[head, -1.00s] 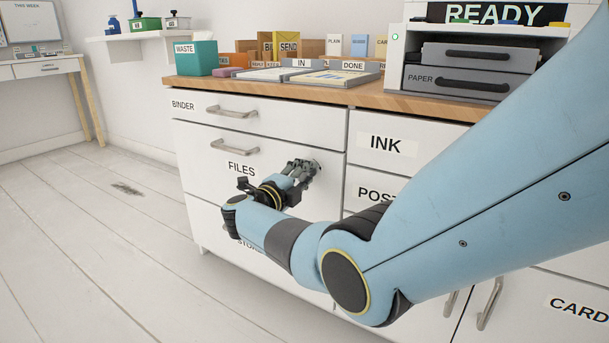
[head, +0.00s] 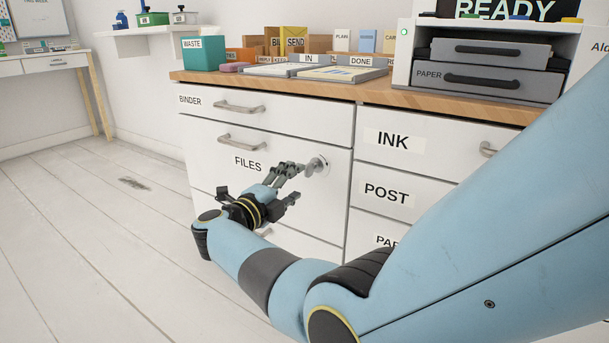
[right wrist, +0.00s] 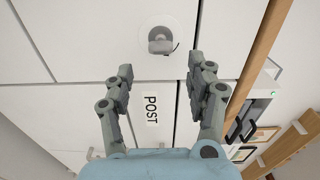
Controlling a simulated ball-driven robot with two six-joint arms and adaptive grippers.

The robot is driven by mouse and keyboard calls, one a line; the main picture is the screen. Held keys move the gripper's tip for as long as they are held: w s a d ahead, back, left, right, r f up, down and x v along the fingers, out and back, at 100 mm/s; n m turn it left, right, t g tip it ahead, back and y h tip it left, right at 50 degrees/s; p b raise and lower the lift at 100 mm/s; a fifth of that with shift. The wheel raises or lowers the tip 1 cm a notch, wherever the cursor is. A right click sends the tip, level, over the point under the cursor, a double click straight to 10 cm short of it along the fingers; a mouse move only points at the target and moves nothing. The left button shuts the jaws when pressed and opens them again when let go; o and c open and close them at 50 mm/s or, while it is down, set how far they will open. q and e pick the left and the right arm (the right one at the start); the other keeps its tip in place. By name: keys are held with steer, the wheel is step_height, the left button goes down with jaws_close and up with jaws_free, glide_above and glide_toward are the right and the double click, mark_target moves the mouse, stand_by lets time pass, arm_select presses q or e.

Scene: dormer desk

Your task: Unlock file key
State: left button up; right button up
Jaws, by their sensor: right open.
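The files drawer (head: 215,160) is white, shut, and labelled FILES. A pale round lock plate (head: 325,160) sits at its upper right with the grey file key (head: 318,166) in it. In the right wrist view the key (right wrist: 160,44) shows as a rounded grey head on the plate, straight beyond my fingers. I cannot tell how far the key is turned. My right gripper (head: 298,183) is open and empty, just left of and below the key, with its fingers apart. In the right wrist view the right gripper (right wrist: 160,66) has clear space between its fingertips. My left gripper is out of view.
The binder drawer (head: 300,122) is above, and the ink (head: 430,145) and post (head: 425,190) drawers are to the right, all shut. Bar handles, such as the files handle (head: 241,140), stick out. The floor (head: 90,240) at left is clear.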

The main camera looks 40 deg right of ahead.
steer(key=v, duration=0.4)
stand_by(0.4)
